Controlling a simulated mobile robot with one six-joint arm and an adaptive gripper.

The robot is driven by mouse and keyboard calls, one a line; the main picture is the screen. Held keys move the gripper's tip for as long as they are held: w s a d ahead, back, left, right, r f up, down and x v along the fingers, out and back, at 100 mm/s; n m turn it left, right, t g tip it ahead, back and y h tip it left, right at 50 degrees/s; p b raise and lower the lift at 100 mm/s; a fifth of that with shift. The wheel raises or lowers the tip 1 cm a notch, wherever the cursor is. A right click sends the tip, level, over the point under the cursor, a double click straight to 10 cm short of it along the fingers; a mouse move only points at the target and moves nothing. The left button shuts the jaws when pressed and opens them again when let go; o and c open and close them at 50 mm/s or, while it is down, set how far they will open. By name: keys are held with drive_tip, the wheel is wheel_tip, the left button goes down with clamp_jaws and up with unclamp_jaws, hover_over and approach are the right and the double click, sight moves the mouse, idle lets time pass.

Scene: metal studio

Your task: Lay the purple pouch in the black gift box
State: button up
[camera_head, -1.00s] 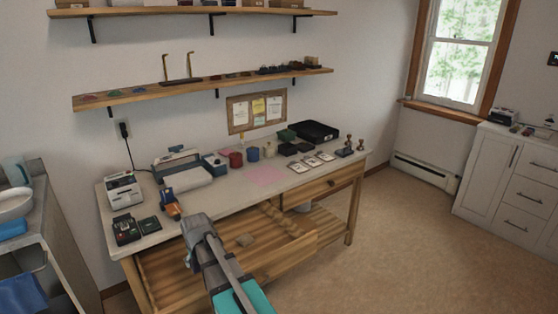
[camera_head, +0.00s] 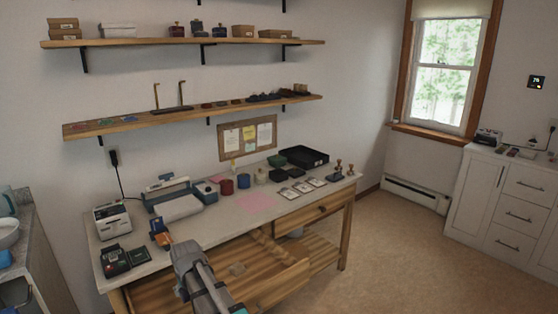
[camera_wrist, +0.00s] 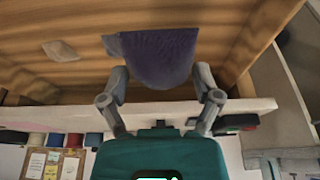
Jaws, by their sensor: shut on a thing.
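The purple pouch (camera_wrist: 160,55) is between the two fingers of my gripper (camera_wrist: 163,78) in the wrist view, over the open wooden drawer. My gripper is shut on it. In the head view my gripper (camera_head: 187,252) is at the drawer's front left, and the pouch is hidden behind my arm. A black open-topped box (camera_head: 304,156) stands at the back right of the worktable; I cannot tell for sure that it is the gift box.
The worktable (camera_head: 222,222) holds a printer-like machine (camera_head: 112,220), a laminator-like device (camera_head: 175,200), jars, cards and a pink sheet (camera_head: 256,202). A small tan item (camera_head: 237,268) lies in the open drawer. A shelf (camera_head: 195,116) hangs above the table.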

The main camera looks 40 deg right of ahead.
wheel_tip(320, 180, up, 12)
drive_tip(key=p, duration=1.1)
